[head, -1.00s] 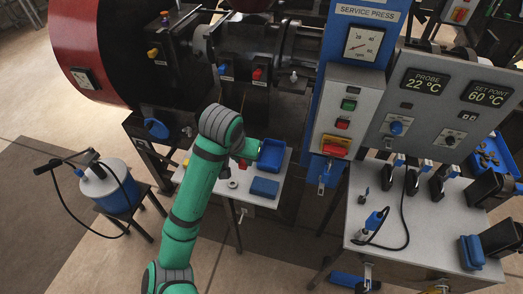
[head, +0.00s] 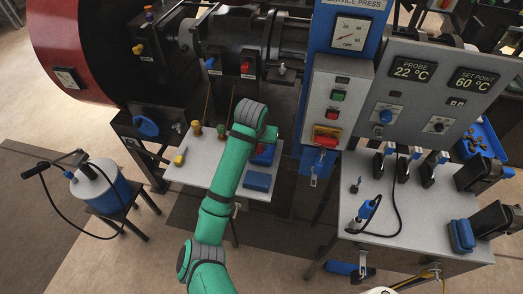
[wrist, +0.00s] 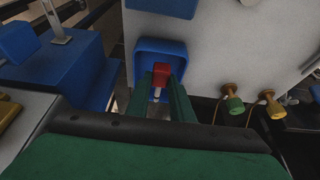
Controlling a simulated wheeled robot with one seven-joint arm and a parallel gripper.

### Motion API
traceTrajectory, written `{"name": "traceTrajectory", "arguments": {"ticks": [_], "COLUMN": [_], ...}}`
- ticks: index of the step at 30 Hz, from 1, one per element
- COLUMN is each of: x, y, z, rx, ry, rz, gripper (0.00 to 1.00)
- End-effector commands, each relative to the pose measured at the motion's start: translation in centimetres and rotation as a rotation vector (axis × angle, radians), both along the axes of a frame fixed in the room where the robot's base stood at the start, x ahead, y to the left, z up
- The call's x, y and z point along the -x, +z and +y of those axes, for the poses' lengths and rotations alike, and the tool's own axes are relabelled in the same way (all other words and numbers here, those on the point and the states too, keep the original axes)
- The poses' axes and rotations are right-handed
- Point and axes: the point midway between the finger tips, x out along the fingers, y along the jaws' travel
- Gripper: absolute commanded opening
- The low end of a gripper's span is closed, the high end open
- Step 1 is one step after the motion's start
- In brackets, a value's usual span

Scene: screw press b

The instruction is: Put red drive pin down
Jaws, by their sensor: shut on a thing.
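The red drive pin (wrist: 161,74) shows in the wrist view between the two green fingers of my gripper (wrist: 162,84). My gripper is shut on it, and a pale tip of the pin points down the picture. The pin and fingertips overlap the blue tray (wrist: 179,45) in that view. I cannot tell whether the pin touches the tray's floor. In the head view my arm reaches over the small pale table (head: 203,166), and the blue tray (head: 262,160) is partly hidden behind the arm's end.
A blue block (head: 257,181) lies in front of the tray. The blue press column (head: 312,160) stands close on the right.

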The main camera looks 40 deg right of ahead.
Motion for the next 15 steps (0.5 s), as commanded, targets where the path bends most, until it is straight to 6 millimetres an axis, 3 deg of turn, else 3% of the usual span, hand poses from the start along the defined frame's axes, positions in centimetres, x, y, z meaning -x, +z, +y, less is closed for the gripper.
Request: {"name": "traceTrajectory", "arguments": {"ticks": [5, 15], "x": [-0.2, -0.4], "y": [-0.7, -4.3], "z": [-0.5, -0.9], "rx": [0.000, 0.000], "ry": [0.001, 0.002], "rz": [0.000, 0.000], "gripper": [0.00, 0.00]}}
